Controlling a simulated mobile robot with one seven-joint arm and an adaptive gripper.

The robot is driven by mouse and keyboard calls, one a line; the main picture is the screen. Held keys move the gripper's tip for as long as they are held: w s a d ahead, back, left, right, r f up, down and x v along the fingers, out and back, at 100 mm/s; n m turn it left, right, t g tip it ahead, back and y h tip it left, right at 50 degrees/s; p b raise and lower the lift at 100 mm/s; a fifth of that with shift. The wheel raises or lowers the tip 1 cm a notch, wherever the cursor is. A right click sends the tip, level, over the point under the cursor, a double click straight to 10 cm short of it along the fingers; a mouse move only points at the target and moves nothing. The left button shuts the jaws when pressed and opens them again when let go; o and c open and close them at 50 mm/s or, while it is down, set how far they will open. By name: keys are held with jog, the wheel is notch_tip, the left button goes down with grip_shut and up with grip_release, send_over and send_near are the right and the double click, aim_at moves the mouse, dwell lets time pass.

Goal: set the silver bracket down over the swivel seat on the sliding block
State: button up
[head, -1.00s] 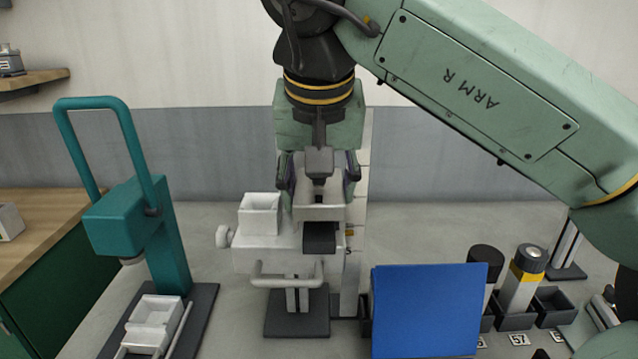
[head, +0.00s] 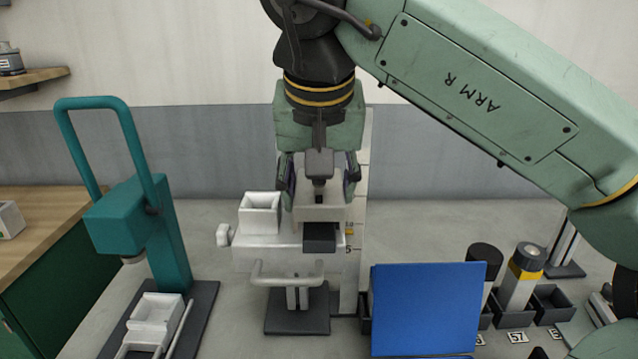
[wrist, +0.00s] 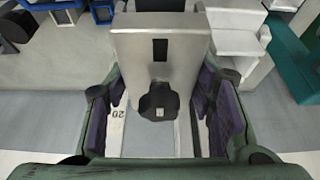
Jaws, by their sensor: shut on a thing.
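My gripper (head: 319,190) is shut on the silver bracket (head: 320,208), one finger on each side of it. In the wrist view the bracket (wrist: 185,55) is a pale metal plate with a dark slot, between the purple finger pads. The bracket is over the right part of a white block-like unit (head: 265,257) on a stand, which appears to be the sliding block. A dark block (head: 320,238) juts out just below the bracket's front. The swivel seat is not clearly seen; the bracket hides what is beneath it. I cannot tell whether the bracket touches the unit.
A white open box (head: 260,215) sits close to the bracket's left. An upright scale (head: 356,255) stands behind at right. A teal press (head: 150,235) is at left. A blue panel (head: 425,310) stands at front right, with dark bins and cylinders (head: 520,285) beyond it.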

jog(key=shift+f+b, duration=0.3)
jog(key=shift+f, duration=0.55)
dwell(0.9)
jog(key=shift+s+f+b, duration=0.25)
jog(key=shift+f+b, duration=0.1)
jog(key=shift+f, duration=0.25)
jog(key=o, duration=1.2)
jog(key=shift+w+f, duration=0.15)
jog(key=shift+w, duration=0.05)
jog(key=shift+o, duration=1.4)
jog(key=shift+r, duration=0.25)
